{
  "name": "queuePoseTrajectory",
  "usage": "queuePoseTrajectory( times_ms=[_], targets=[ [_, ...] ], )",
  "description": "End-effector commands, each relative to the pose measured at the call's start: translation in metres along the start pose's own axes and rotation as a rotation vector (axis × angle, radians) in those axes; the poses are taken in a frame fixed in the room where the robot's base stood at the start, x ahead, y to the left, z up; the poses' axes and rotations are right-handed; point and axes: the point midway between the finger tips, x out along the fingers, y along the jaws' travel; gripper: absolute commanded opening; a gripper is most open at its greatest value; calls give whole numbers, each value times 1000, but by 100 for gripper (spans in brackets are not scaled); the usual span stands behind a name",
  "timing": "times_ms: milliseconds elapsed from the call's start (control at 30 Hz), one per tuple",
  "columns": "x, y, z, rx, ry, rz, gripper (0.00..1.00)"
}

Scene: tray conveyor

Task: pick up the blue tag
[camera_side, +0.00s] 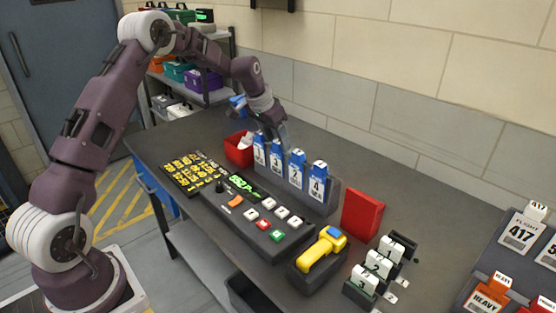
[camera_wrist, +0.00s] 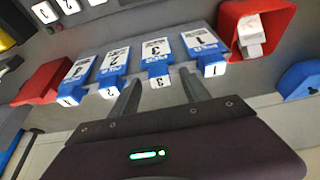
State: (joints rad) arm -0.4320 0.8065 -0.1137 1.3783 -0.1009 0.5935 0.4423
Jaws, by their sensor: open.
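Several blue-and-white tags stand in a row in a dark rack on the table, numbered 1 (camera_side: 260,154), 3 (camera_side: 277,160), 2 (camera_side: 296,170) and 4 (camera_side: 318,183) from left to right in the side view. In the wrist view the order is reversed, with tag 1 (camera_wrist: 205,45) at right, then tag 3 (camera_wrist: 156,50), tag 2 (camera_wrist: 115,65) and tag 4 (camera_wrist: 75,78). My gripper (camera_wrist: 159,76) is open and empty. Its fingers appear on either side of tag 3's top end in the wrist view; contact cannot be told.
A red bin (camera_side: 239,150) with a white item stands left of the rack, and a red block (camera_side: 362,215) stands right of it. A button panel (camera_side: 255,210) and yellow scanner (camera_side: 320,255) lie in front. The wall is behind.

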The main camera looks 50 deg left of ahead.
Motion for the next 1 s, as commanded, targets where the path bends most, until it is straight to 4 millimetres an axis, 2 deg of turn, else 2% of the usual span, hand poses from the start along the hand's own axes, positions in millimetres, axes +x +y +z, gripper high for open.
queuePoseTrajectory(
  times_ms=[233,500,1000],
  targets=[
    [3,0,0,0,0,0,53],
    [2,0,0,0,0,0,0],
    [2,0,0,-1,0,0,0]
  ],
)
